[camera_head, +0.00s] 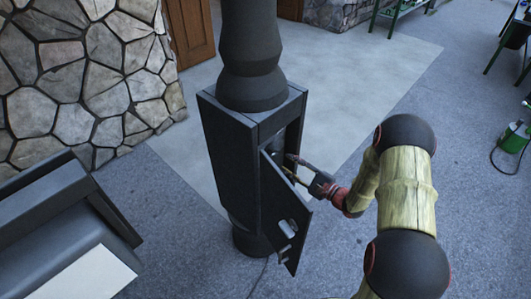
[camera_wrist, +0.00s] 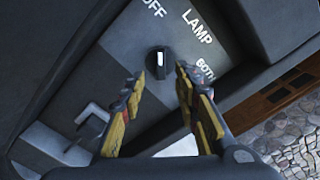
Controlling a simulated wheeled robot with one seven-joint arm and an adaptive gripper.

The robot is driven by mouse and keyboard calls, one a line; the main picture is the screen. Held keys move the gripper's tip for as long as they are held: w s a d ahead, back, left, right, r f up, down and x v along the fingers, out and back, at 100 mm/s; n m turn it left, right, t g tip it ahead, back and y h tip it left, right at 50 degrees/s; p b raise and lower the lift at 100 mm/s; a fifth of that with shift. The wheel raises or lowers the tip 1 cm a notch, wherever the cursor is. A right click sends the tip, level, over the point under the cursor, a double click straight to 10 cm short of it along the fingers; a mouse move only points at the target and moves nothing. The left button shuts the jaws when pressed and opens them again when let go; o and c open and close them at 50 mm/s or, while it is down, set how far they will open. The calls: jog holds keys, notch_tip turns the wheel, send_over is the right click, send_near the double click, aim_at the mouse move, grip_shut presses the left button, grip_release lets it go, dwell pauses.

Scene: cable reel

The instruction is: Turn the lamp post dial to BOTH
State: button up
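The dark lamp post (camera_head: 232,160) stands upright with its small door (camera_head: 283,215) swung open in the head view. My gripper (camera_head: 287,164) reaches into the opening from the right. In the wrist view the black dial (camera_wrist: 158,61) sits on a dark panel (camera_wrist: 115,60) marked OFF, LAMP and BOTH. The dial's white mark runs up and down in the picture, roughly towards OFF. My gripper (camera_wrist: 159,76) is open there, one finger on each side just below the dial, with a gap between them. Whether a finger touches the dial I cannot tell.
A bent metal latch piece (camera_wrist: 92,120) shows at lower left in the wrist view. The open door hangs just below my gripper in the head view. A stone wall (camera_head: 75,80) and a dark box-like object (camera_head: 55,215) stand to the left.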

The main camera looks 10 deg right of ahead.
aim_at(275, 154)
jog(key=b+x, duration=0.2)
jog(key=x, duration=0.5)
jog(key=shift+w+a, duration=0.15)
jog(key=shift+w, duration=0.05)
jog(key=c, duration=0.8)
grip_shut()
